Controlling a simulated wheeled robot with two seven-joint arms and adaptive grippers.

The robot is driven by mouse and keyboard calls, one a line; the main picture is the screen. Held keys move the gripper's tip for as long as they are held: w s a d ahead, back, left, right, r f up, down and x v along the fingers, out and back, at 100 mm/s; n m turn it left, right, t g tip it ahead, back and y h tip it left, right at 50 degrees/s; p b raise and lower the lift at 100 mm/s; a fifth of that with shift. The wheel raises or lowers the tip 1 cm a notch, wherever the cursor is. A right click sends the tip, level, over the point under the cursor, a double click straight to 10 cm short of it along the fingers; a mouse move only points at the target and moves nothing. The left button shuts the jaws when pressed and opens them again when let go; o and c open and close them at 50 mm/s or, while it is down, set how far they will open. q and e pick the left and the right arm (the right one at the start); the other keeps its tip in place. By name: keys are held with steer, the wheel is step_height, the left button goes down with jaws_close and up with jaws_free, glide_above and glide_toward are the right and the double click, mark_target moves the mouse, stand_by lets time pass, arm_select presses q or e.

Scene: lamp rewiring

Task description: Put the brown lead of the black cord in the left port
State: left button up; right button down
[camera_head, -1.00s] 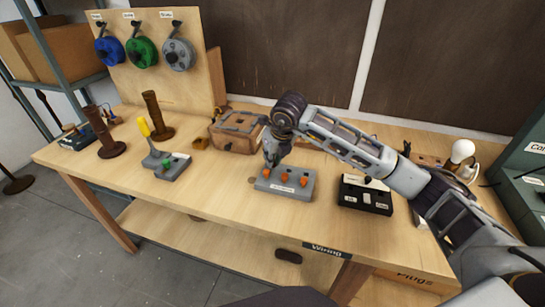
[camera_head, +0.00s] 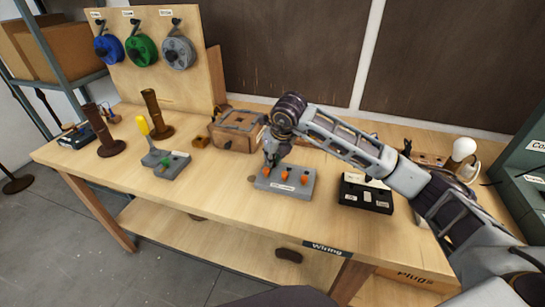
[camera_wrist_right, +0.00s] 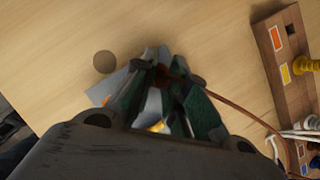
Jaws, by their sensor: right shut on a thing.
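The grey connector block (camera_head: 285,182) lies on the workbench with a row of orange levers on top. My right gripper (camera_head: 271,158) points down at the left end of the block, over the left lever. In the right wrist view its fingers (camera_wrist_right: 168,88) are closed on the brown lead (camera_wrist_right: 235,105), which runs off to the right. A grey and orange part of the block shows beside the fingers. The lead's tip and the left port are hidden by the fingers, so I cannot tell whether the tip is inside. My left gripper is not in view.
A black box (camera_head: 366,194) stands right of the connector block, and a wooden box (camera_head: 236,131) behind it. A wooden board (camera_wrist_right: 284,70) with coloured labels is in the wrist view. The bench front is clear.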

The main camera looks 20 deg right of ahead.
steer(key=c, duration=1.3)
jaws_free()
steer(key=shift+c, duration=0.2)
steer(key=v, duration=1.2)
steer(key=shift+w+r, duration=0.1)
step_height(320, 180, up, 9)
steer(key=p, duration=0.9)
steer(key=shift+r+p, duration=0.45)
steer(key=shift+p, duration=0.1)
steer(key=shift+f, duration=0.1)
